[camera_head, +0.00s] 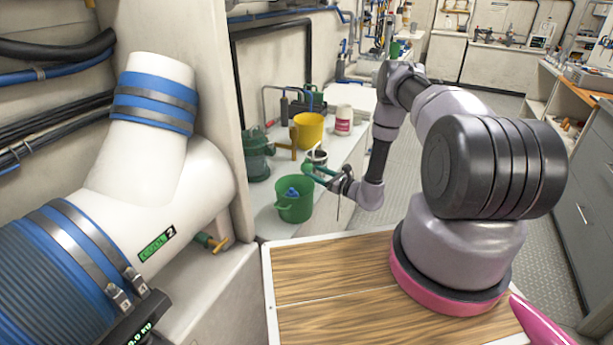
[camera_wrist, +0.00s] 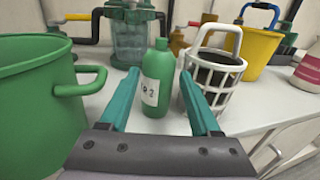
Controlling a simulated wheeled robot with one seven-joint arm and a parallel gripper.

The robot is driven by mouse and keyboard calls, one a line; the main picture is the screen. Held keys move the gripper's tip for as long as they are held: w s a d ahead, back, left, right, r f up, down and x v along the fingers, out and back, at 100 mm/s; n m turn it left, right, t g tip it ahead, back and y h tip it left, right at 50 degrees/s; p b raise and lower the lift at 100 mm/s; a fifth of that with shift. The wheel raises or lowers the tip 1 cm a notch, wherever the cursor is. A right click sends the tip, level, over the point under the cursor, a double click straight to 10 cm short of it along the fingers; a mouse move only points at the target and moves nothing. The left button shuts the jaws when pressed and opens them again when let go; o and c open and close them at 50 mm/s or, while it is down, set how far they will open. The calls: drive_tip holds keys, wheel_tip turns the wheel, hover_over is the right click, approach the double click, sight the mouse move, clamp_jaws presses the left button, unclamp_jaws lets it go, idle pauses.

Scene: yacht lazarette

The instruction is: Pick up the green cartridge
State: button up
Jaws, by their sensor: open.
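The green cartridge appears to be a green bottle-shaped item (camera_wrist: 158,78) with a narrow cap and a white label. It stands upright on the white counter in the wrist view. My gripper (camera_wrist: 157,76) is open, with its two teal fingers spread either side of the cartridge in the picture. The cartridge appears beyond the fingertips, and I see no contact. In the head view my gripper (camera_head: 318,172) is low over the counter; I cannot make out the cartridge clearly there.
A green bucket (camera_head: 294,209) stands close on the left in the wrist view (camera_wrist: 35,100). A white basket (camera_wrist: 208,85) stands close right of the cartridge. Behind are a green-capped strainer (camera_wrist: 130,40), a yellow bucket (camera_wrist: 258,52) and a red-and-white container (camera_wrist: 309,70).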

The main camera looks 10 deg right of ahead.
sight(311, 171)
drive_tip(key=x, duration=0.4)
drive_tip(key=shift+w+a+f, duration=0.1)
drive_tip(key=shift+a+f, duration=0.15)
drive_tip(key=shift+w+a, duration=0.25)
drive_tip(key=shift+w, duration=0.2)
drive_tip(key=c, duration=1)
drive_tip(key=shift+r, duration=0.1)
